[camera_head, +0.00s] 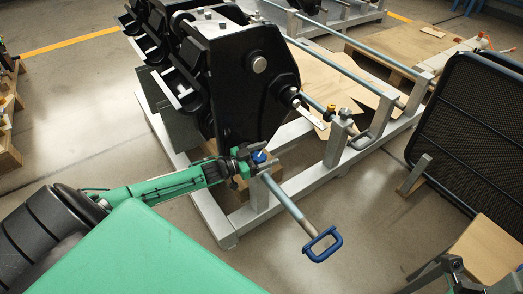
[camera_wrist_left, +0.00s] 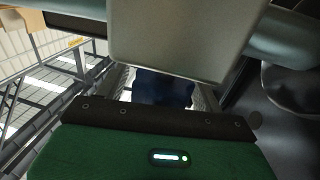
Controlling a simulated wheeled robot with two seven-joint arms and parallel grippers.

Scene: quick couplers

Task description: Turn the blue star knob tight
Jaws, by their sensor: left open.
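The blue star knob (camera_head: 259,156) sits on top of a grey post at the near corner of the steel frame. My left gripper (camera_head: 262,165) is open at the knob, its fingers around or just beside it; contact cannot be told. In the left wrist view a dark blue shape, apparently the knob (camera_wrist_left: 163,88), lies in shadow ahead of the gripper, partly covered by a grey block. A grey bar with a blue loop handle (camera_head: 322,244) runs out from the post. Part of what seems my right gripper (camera_head: 447,268) shows at the bottom right; its jaws are unclear.
A large black coupler (camera_head: 245,90) stands on the grey frame (camera_head: 325,172) just behind the knob. A black mesh panel (camera_head: 470,125) leans at the right. The floor around the blue handle is clear.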

